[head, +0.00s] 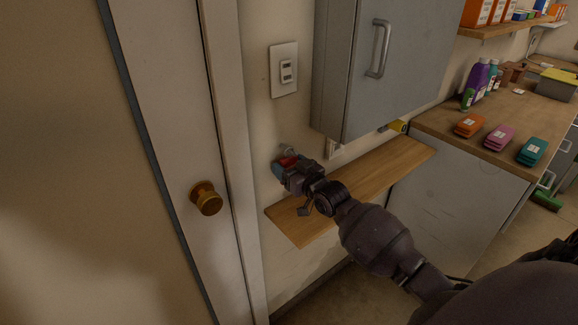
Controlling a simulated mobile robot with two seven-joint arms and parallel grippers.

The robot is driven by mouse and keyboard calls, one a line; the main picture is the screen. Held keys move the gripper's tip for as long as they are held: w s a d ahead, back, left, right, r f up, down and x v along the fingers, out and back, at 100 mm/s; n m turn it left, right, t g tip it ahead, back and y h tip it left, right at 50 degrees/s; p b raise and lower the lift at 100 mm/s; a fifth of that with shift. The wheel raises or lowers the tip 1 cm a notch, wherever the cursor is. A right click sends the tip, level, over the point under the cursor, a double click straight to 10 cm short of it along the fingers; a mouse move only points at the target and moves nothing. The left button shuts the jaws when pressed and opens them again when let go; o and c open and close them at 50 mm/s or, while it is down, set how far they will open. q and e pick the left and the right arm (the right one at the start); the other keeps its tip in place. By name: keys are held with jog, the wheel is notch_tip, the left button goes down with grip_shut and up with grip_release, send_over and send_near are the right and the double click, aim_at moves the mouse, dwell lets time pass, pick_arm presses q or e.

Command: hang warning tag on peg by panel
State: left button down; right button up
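My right gripper (284,168) is at the wall, below the white switch panel (285,70) and above the left end of the wooden shelf. A small grey knob-like shape (287,149) on the wall just above the fingertips may be the peg. The fingers are too small and dark to show whether they are shut. My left gripper is out of view.
A grey cabinet (385,65) hangs right of the panel, above the wooden shelf (375,178). A door with a brass knob (206,198) is at left. The counter at right holds orange (469,125), pink (499,137) and teal (532,151) items and purple bottles (476,82).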

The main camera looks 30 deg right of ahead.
jog(key=o, duration=0.4)
jog(key=s, duration=1)
jog(key=shift+s+d+p, duration=0.35)
jog(key=shift+s+d, duration=0.05)
jog(key=shift+d, duration=0.05)
jog(key=s+a+f+g, duration=0.3)
jog(key=s+a+f, duration=0.2)
jog(key=s+f, duration=0.5)
jog(key=s+a+f+g+h, duration=0.1)
jog(key=s+a+f+g, duration=0.2)
jog(key=s+a+f, duration=0.3)
jog(key=s+f, duration=0.3)
jog(key=s, duration=0.3)
jog(key=shift+f+g, duration=0.4)
